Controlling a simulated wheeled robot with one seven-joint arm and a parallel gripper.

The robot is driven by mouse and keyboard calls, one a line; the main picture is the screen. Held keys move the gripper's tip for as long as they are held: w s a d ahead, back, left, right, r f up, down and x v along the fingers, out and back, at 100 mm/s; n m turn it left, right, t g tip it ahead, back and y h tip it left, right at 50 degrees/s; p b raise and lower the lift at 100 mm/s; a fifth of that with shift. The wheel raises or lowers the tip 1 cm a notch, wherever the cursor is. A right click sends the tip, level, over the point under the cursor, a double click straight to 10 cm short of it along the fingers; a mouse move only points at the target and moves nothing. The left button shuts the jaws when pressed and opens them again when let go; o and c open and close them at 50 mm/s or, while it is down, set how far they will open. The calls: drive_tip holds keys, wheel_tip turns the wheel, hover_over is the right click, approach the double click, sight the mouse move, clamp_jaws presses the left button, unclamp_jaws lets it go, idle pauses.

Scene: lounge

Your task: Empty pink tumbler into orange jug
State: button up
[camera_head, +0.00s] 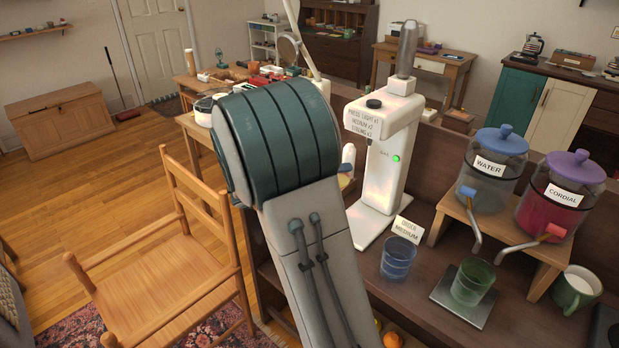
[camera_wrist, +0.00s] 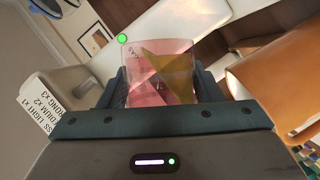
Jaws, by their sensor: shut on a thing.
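The pink tumbler (camera_wrist: 125,84) is see-through and sits between the two fingers of my gripper (camera_wrist: 161,84) in the wrist view. My gripper is shut on it. A yellow-brown patch shows through its wall; I cannot tell if this is liquid inside or something behind. In the head view my arm hides the tumbler and nearly all of my gripper.
A white dispenser machine (camera_head: 383,170) with a green light stands just right of my arm. A blue tumbler (camera_head: 398,257), a green tumbler (camera_head: 472,282) on a scale, the water dispenser (camera_head: 493,170) and the cordial dispenser (camera_head: 560,192) crowd the counter. A wooden chair (camera_head: 165,275) stands left.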

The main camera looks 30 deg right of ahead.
drive_tip(key=shift+n+p, duration=0.4)
drive_tip(key=shift+p, duration=0.55)
drive_tip(key=shift+r+h+p, duration=0.1)
drive_tip(key=shift+h+p, duration=0.2)
drive_tip(key=shift+p, duration=0.1)
drive_tip(key=shift+w+r+n+p, duration=0.2)
drive_tip(key=shift+n+p, duration=0.5)
drive_tip(key=shift+p, duration=0.9)
drive_tip(key=shift+w+a+r+n+g+h, duration=0.3)
drive_tip(key=shift+w+r+n+g+h, duration=0.1)
drive_tip(key=shift+w+n+h, duration=0.25)
drive_tip(key=shift+w+r+n+h+p, duration=0.1)
drive_tip(key=shift+r+n+h+p, duration=0.2)
drive_tip(key=shift+n+p, duration=0.45)
